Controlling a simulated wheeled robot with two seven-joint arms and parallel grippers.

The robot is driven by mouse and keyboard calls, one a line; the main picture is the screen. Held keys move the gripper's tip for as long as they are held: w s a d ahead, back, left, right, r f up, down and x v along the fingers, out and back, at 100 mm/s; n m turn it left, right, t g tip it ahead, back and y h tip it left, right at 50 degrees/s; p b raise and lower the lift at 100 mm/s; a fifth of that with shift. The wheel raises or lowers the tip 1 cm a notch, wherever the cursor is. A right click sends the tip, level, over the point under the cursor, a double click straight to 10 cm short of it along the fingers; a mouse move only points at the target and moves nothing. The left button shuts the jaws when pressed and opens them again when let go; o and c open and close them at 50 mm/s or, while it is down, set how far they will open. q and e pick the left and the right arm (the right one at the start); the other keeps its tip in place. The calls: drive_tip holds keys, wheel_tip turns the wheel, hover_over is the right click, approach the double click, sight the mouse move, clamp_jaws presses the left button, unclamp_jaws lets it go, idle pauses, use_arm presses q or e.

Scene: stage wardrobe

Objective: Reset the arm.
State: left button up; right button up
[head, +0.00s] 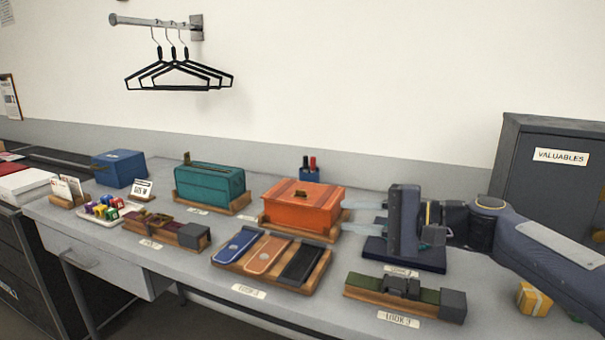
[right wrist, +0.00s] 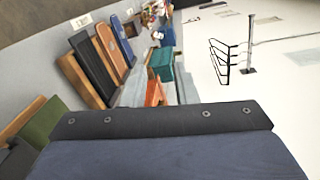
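My right gripper (head: 346,216) comes in from the right above the table, with its fingers pointing left. Its two pale fingers are apart, with nothing seen between them. The fingertips are close to the right side of the orange box (head: 300,205); I cannot tell whether they touch it. The orange box also shows in the right wrist view (right wrist: 153,95), beyond the dark gripper body. A dark blue mat or tray (head: 405,256) lies below the gripper. My left gripper is in neither view.
A teal box (head: 210,187) and a blue box (head: 119,168) stand further left. A board (head: 270,262) with three coloured flat pieces and a green belt-like item (head: 405,289) lie in front. The grey valuables cabinet (head: 550,170) stands right. Hangers (head: 178,75) hang on the wall.

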drive_tip(key=s+d+f+n+h+b, duration=0.2)
drive_tip(key=s+d+f+h+b, duration=0.15)
drive_tip(key=s+f, duration=0.7)
drive_tip(key=s+d+f+n+h+b, duration=0.1)
drive_tip(key=s+d+f+h+b, duration=0.25)
drive_tip(key=s+f, duration=0.7)
drive_tip(key=s+d+f+n+h+b, duration=0.2)
drive_tip(key=s+d+f+h, duration=0.2)
drive_tip(key=s+f, duration=0.65)
wheel_tip(320, 180, up, 22)
drive_tip(key=w+p, duration=0.2)
drive_tip(key=p, duration=2.2)
drive_tip(key=shift+w+r+g, duration=0.25)
drive_tip(key=shift+w+g, duration=0.1)
drive_tip(key=shift+g, duration=0.05)
drive_tip(key=shift+o, duration=0.4)
